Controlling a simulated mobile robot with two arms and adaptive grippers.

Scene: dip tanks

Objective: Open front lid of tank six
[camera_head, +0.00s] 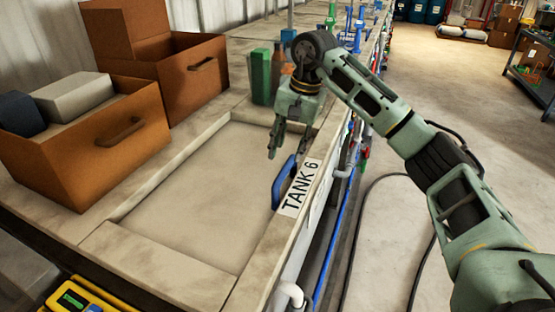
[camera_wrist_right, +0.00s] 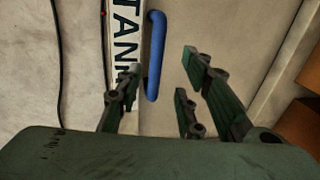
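The tank six lid (camera_head: 190,195) is a flat pale panel set in the tank top, and it looks shut. Its blue handle (camera_head: 284,181) stands at the lid's right edge beside the TANK 6 label (camera_head: 300,187). My right gripper (camera_head: 287,150) is open and points down just above and behind the handle. In the right wrist view the blue handle (camera_wrist_right: 154,56) shows beyond the spread fingers (camera_wrist_right: 160,90), between their tips in the picture. No contact with the handle shows. My left gripper is not in view.
Two brown boxes (camera_head: 105,142) with handles stand along the tank's left side. Green and brown bottles (camera_head: 262,75) stand behind the lid. Pipes and a blue hose (camera_head: 340,215) run along the tank's right side. The floor (camera_head: 390,240) to the right is mostly clear, with a dark cable.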

